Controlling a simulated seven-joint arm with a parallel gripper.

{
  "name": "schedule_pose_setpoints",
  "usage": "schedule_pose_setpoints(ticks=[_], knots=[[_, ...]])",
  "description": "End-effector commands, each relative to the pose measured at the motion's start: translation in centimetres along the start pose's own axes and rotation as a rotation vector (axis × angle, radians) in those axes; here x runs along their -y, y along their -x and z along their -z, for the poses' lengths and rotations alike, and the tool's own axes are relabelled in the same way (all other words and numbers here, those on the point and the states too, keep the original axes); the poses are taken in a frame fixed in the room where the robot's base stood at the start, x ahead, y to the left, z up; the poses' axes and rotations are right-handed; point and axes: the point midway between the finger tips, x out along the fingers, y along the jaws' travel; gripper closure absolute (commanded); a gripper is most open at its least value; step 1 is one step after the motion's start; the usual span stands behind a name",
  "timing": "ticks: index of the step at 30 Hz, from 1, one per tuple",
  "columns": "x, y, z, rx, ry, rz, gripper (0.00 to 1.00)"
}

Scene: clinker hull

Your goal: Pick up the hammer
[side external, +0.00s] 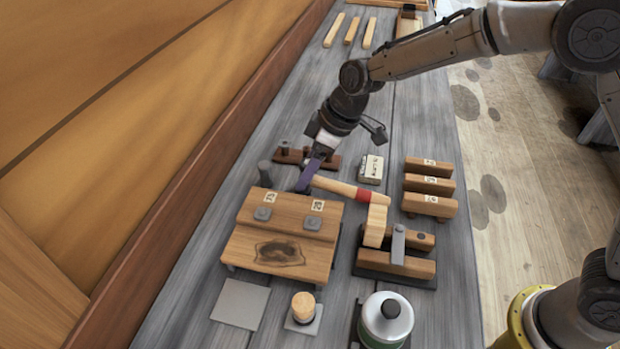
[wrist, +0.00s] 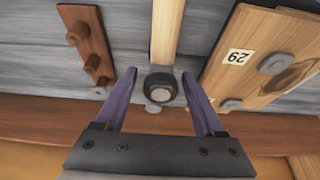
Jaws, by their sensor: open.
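The hammer lies across the bench with a pale wooden handle (side external: 335,185) that has a red band near its right end. In the wrist view my gripper (wrist: 159,74) has one finger on each side of the hammer. I cannot tell if either touches.
A numbered plank stand (side external: 282,238) is close in front of my gripper. A dark pegged rack (side external: 308,158) stands close behind. Stacked wooden blocks (side external: 430,188), a clamp stand (side external: 397,262) and a green-and-white can (side external: 386,320) are to the right. A brown wall edges the left.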

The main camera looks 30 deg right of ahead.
Motion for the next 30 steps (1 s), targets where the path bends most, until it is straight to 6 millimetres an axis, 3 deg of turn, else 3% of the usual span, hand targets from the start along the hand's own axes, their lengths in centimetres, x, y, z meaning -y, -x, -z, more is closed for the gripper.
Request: schedule_pose_setpoints(ticks=[6,14,26,30], knots=[[0.1,-2.4,-0.1,0.001,0.001,0.001,0.29],[0.1,-2.5,-0.1,0.0,0.001,0.0,0.29],[0.1,-2.5,-0.1,0.0,0.001,0.0,1.0],[0.1,-2.5,-0.1,0.0,0.001,0.0,1.0]])
